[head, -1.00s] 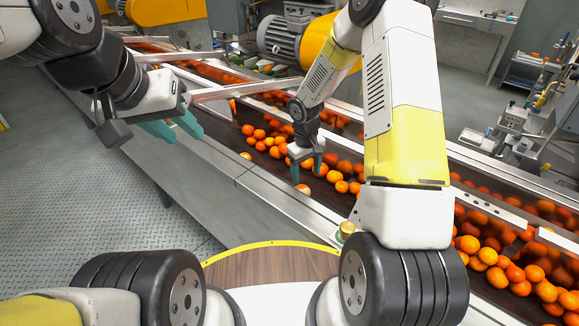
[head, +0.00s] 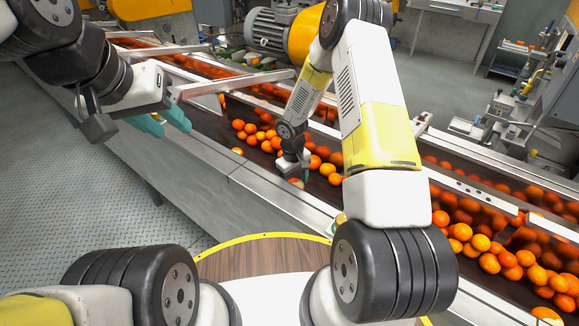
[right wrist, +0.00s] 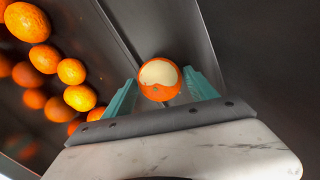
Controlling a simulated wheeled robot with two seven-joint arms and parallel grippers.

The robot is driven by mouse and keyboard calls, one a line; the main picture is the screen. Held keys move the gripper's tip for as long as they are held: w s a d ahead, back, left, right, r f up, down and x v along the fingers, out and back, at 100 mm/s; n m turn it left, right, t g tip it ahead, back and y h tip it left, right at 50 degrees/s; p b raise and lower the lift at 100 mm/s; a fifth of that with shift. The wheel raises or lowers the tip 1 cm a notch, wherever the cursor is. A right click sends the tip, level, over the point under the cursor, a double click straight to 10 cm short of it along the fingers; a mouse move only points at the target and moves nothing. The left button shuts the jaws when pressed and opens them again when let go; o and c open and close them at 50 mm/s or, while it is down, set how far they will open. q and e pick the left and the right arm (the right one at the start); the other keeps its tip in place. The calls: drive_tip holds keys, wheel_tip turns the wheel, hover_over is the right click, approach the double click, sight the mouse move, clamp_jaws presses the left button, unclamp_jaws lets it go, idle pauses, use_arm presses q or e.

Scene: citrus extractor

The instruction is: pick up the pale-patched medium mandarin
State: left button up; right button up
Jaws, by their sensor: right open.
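The pale-patched mandarin (right wrist: 158,79) is orange with a large cream patch. It lies between the two teal fingers of my right gripper (right wrist: 160,90) in the right wrist view. The fingers are apart, one on each side of it; I cannot tell whether they touch it. In the head view the mandarin (head: 296,183) is partly hidden by my right gripper (head: 297,178), low at the belt's near edge. My left gripper (head: 160,124) is open and empty, held above the near metal rail at the left.
Several plain mandarins (right wrist: 79,97) lie left of my right gripper in the right wrist view. The dark belt (head: 213,127) runs diagonally, with a metal rail (head: 262,188) along its near side. A single mandarin (head: 237,152) lies near that rail.

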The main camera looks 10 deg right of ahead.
drive_tip(key=shift+c, duration=0.3)
drive_tip(key=c, duration=1.2)
drive_tip(key=shift+o, duration=0.2)
drive_tip(key=shift+r, duration=0.1)
